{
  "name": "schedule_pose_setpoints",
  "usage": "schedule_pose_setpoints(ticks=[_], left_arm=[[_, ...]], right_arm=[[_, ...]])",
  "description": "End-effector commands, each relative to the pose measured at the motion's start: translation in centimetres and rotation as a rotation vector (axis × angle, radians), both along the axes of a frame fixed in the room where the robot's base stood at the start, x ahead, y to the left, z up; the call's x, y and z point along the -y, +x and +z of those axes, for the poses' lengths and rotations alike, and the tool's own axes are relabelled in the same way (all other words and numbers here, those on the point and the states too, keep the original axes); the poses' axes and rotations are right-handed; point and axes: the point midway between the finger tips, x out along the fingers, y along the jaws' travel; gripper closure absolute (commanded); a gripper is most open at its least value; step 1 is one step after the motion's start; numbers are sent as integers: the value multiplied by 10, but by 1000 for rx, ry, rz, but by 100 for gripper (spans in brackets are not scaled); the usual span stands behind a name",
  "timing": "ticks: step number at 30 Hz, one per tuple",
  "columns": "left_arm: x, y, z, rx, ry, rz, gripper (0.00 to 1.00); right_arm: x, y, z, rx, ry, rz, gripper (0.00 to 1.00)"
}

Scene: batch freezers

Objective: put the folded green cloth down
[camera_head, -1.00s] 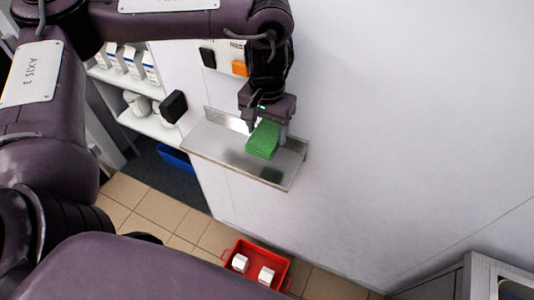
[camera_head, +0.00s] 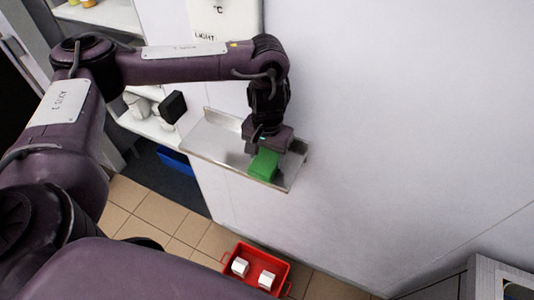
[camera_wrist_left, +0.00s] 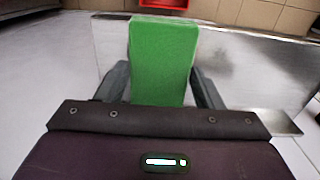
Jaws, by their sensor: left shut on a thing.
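The folded green cloth (camera_head: 263,165) is a thick green block at the metal wall shelf. My left gripper (camera_head: 266,150) comes down from above and is shut on it. In the left wrist view the cloth (camera_wrist_left: 163,58) sits between the two dark fingers (camera_wrist_left: 161,85). The metal shelf (camera_head: 215,138) is under the cloth, and it also shows in the wrist view (camera_wrist_left: 240,70). I cannot tell whether the cloth touches the shelf. My right gripper is not in view.
A red crate (camera_head: 279,280) with white cartons stands on the tiled floor below. A blue bin (camera_head: 175,162) and white shelves (camera_head: 147,126) are at the left. The left part of the metal shelf is bare. A white wall rises behind it.

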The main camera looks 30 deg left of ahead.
Motion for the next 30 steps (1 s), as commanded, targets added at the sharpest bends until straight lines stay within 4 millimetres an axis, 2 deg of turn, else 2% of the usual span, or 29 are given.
schedule_pose_setpoints(ticks=[2, 3, 8, 16, 20, 23, 30], left_arm=[[0, 0, -2, -1, 0, 0, 57], [0, 0, -3, -1, 0, 0, 38], [0, 0, -2, 0, 0, -1, 17], [0, 0, -1, 0, 0, -1, 17], [0, 1, 6, 3, 0, -1, 17], [0, 1, 19, 5, 0, -2, 17], [0, 2, 63, 8, 1, -3, 17]], right_arm=[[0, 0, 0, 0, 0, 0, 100], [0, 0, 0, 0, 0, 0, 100], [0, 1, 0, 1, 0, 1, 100], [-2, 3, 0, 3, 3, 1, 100], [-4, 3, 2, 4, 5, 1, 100], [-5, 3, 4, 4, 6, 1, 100], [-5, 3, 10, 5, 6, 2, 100]])
